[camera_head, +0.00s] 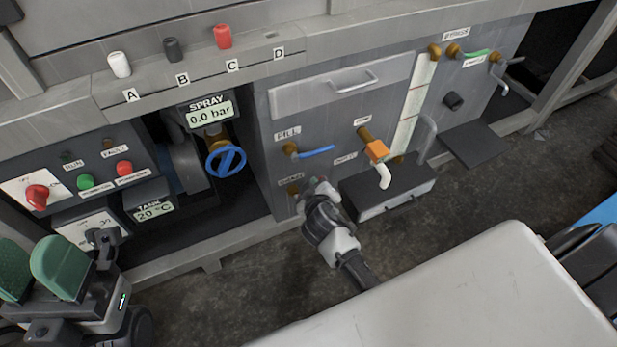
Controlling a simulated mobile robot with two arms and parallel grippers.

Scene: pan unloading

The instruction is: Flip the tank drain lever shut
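The tank drain valve is most likely the brass fitting (292,190) below the FILL valve, under a small label too blurred to read for sure. My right gripper (314,186) is right beside it, low on the grey panel, seen from behind. Its body hides most of the drain lever, so I cannot tell the lever's position or whether the fingers touch it. I also cannot tell whether that gripper is open or shut. My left gripper (32,268), with green finger pads, is at the lower left, apart from the drain. Its pads look spread and empty.
The FILL valve with a blue lever (317,152) sits just above. An orange block (376,151) and white spout (384,177) are to the right, over a dark drawer-like box (395,203). A blue handwheel (226,160) is to the left.

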